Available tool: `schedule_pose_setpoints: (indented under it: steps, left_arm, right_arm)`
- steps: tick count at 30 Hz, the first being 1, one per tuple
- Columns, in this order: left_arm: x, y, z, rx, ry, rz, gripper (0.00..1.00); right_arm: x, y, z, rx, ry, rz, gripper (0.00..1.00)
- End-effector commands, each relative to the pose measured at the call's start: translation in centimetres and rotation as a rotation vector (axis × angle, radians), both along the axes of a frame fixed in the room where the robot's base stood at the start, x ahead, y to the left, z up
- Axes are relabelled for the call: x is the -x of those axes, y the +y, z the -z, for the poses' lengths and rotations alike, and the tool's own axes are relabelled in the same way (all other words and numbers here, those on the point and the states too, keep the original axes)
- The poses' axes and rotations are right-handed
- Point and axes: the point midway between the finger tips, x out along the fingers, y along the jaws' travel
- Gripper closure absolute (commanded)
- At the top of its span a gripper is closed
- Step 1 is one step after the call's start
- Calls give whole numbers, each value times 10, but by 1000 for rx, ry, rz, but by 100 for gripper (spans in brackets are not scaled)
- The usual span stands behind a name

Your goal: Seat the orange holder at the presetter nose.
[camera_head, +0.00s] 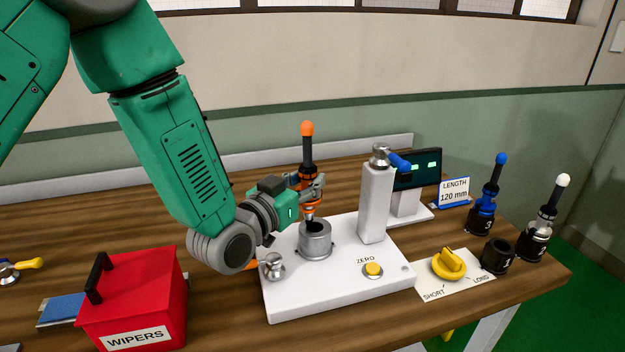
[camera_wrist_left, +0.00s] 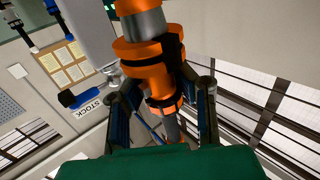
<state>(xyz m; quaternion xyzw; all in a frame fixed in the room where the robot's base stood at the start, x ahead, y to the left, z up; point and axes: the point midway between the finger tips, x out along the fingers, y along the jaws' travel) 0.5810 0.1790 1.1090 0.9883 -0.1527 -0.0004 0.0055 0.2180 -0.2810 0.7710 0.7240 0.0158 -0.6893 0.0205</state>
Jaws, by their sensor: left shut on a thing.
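The orange holder (camera_head: 307,150) has an orange ball on top, a black shaft and an orange collar. My left gripper (camera_head: 312,188) is shut around its collar and holds it upright. In the left wrist view the orange holder (camera_wrist_left: 150,62) fills the middle between the fingers of my left gripper (camera_wrist_left: 160,100). The presetter nose (camera_head: 315,240) is a grey cylinder with an open top on the white presetter base (camera_head: 335,295). The holder's lower tip is just above the nose opening; whether it touches the rim I cannot tell. My right gripper is not in view.
A white column (camera_head: 376,205) with a blue lever (camera_head: 399,161) stands right of the nose, before a screen (camera_head: 418,168). Blue (camera_head: 482,210) and white (camera_head: 540,225) holders, an empty black socket (camera_head: 497,256) and a yellow knob (camera_head: 449,264) are at right. A red wipers box (camera_head: 140,295) stands front left.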

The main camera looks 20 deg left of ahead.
Motion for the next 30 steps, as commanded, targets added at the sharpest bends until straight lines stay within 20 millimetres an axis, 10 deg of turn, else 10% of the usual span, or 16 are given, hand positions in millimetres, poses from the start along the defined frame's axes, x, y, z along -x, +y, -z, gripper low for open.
schedule_pose_setpoints:
  steps: [30]
  left_arm:
    - [0,-2,22,-1,-3,0,100]
  right_arm:
    - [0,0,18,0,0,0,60]
